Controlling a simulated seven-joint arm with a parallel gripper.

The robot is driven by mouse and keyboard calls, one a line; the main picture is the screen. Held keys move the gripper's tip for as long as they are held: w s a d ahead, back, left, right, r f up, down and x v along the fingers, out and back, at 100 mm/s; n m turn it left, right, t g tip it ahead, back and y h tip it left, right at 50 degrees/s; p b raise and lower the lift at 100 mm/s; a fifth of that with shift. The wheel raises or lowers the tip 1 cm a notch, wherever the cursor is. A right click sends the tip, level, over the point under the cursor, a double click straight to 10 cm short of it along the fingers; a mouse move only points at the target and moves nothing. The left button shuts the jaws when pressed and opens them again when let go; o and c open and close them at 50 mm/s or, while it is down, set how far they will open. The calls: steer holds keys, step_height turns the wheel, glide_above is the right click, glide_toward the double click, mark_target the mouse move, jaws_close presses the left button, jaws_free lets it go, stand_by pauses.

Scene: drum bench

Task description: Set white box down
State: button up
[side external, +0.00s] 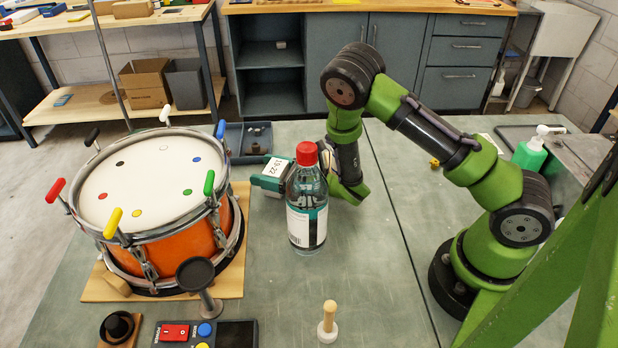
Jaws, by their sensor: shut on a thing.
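The white box (276,168) is small, with a white face marked "19-22" and teal sides. It is left of and partly behind a red-capped bottle (307,205), right of the drum (150,195). My gripper (326,160) reaches in from the right, behind the bottle, and is shut on the box. The bottle hides the fingertips and the box's right end. The box is low over the bench (370,290). I cannot tell whether it touches the surface.
A dark tray (238,155) with small items lies behind the box. A wooden peg (328,322) on a white base, a control panel (205,333) and a dark round pad on a stand (196,272) are in front.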

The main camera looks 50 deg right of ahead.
steer(key=shift+f, duration=0.1)
steer(key=o, duration=1.1)
steer(key=shift+r, duration=0.2)
steer(key=v, duration=1.2)
steer(key=shift+f, duration=0.1)
